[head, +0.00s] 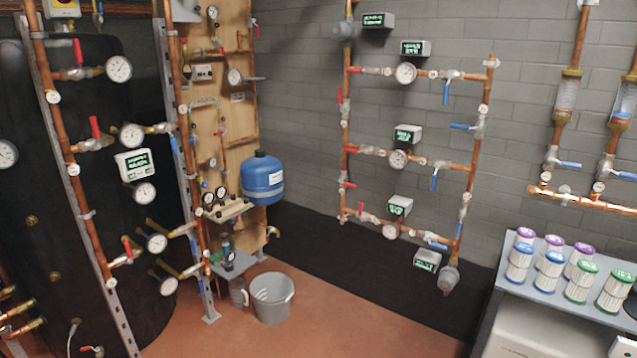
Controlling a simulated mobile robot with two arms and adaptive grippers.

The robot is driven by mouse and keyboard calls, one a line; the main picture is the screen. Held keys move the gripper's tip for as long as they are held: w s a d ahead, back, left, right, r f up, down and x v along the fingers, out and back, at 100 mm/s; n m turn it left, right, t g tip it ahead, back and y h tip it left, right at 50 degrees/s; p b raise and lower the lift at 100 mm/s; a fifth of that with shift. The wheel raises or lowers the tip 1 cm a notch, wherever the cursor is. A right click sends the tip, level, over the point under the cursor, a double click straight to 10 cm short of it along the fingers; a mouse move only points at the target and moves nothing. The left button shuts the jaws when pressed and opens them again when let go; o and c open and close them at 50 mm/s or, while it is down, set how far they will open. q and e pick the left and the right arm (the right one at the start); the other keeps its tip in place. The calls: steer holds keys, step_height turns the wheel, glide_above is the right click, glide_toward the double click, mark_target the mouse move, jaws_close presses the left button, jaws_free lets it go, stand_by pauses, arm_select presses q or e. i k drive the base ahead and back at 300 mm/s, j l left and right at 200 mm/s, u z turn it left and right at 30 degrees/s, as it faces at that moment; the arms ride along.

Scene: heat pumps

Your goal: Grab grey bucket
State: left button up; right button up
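The grey bucket (272,302) stands upright on the reddish floor, left of the picture's middle, beside the foot of the wooden panel with pipes. Its open top faces up, and a handle shows near its rim. It looks empty, though the bottom inside is hard to make out. A smaller grey jug-like container (239,292) stands just left of it. Neither of my grippers shows in the head view.
A blue tank (262,179) hangs above the bucket. Copper pipes and a metal post (190,190) stand to its left, by a large black tank (100,200). A table (545,290) with several canisters is at right. Floor (330,325) right of the bucket is clear.

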mark_target(271, 293)
steer(key=i+u, duration=0.1)
steer(key=i, duration=0.45)
steer(key=i+l+u, duration=0.1)
steer(key=i, duration=0.45)
steer(key=i+l+u, duration=0.1)
steer(key=i, duration=0.4)
steer(key=i+l+u, duration=0.15)
steer(key=i, duration=0.4)
